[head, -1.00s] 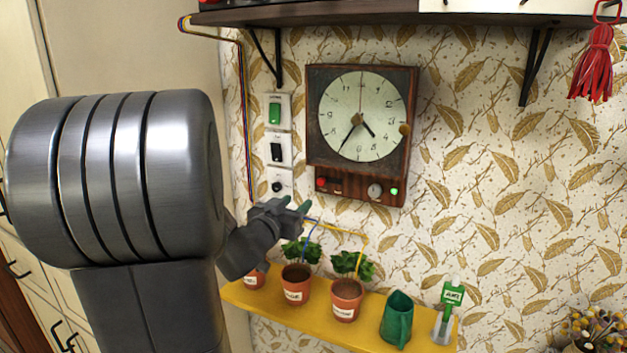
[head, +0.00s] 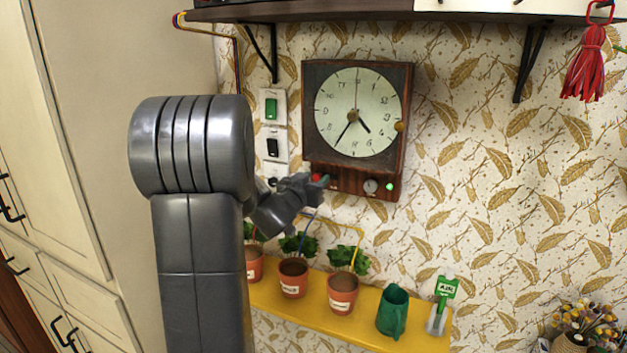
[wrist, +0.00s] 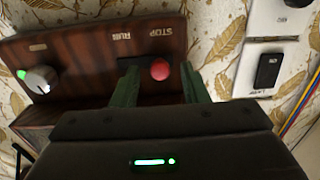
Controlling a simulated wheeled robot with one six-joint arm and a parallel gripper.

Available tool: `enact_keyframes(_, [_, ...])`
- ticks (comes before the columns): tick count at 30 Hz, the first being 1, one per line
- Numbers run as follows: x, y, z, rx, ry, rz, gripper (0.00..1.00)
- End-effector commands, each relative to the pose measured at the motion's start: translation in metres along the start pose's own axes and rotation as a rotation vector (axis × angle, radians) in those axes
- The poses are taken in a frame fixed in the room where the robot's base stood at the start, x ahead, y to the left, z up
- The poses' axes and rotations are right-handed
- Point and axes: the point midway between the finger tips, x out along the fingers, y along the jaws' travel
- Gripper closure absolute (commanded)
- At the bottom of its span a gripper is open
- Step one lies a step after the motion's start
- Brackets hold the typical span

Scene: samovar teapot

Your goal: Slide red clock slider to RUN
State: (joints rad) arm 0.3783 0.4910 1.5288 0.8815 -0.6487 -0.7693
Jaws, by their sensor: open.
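The wooden wall clock (head: 310,120) has a lower panel with a red slider knob (wrist: 160,69), which sits at the STOP end of its dark slot. In the wrist view, which shows the panel upside down, the RUN label is left of STOP. My gripper (wrist: 158,75) is open, with one green finger on each side of the red knob; contact cannot be told. In the head view my gripper (head: 318,182) is at the panel's lower left and the red knob (head: 317,177) is partly hidden by it.
A silver dial (head: 371,186) and a green light (head: 390,187) are on the same panel. Wall switches (head: 272,145) are left of the clock. A dark shelf is above.

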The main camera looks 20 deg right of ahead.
Motion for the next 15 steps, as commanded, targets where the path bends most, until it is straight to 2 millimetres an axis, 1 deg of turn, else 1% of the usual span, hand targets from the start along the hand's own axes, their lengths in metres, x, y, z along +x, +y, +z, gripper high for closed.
enact_keyframes(4, [-0.0002, -0.0001, 0.0, 0.0, 0.0, 0.0, 0.59])
enact_keyframes(10, [-0.0004, -0.0002, 0.0, 0.0, 0.0, 0.0, 0.99])
enact_keyframes(15, [-0.0004, 0.0002, 0.0001, 0.001, 0.0, 0.0, 1.0])
